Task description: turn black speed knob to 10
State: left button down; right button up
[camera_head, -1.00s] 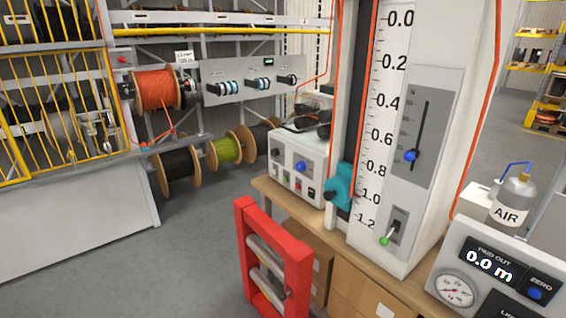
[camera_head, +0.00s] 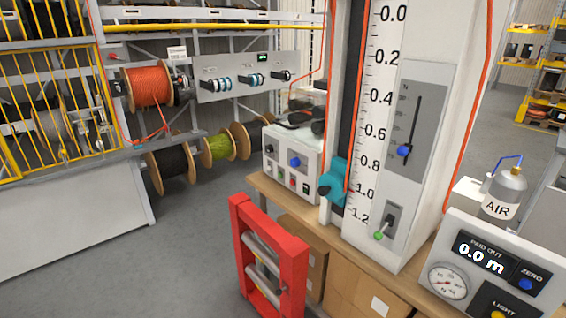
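A grey-white control box (camera_head: 278,174) stands on the wooden bench, left of the tall white scale column. A small black knob (camera_head: 269,148) is at the upper left of its front, left of a larger blue knob (camera_head: 295,161). Coloured buttons sit below them. The labels and knob setting are too small to read. Several black knobs or handles also show on the grey panel (camera_head: 246,80) of the reel rack, with unreadable labels. Neither of my grippers is in view.
A red roller frame (camera_head: 240,228) stands in front of the bench (camera_head: 262,190). The white column (camera_head: 452,130) has a blue-knobbed slider and a green-tipped lever. A display unit (camera_head: 458,229) reads 0.0 m at the right. Grey floor (camera_head: 190,245) is open at the left.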

aim_at(269, 147)
jog(key=u, duration=0.25)
jog(key=i, duration=1.15)
jog(key=z, duration=0.55)
jog(key=i, duration=0.5)
jog(key=z, duration=0.3)
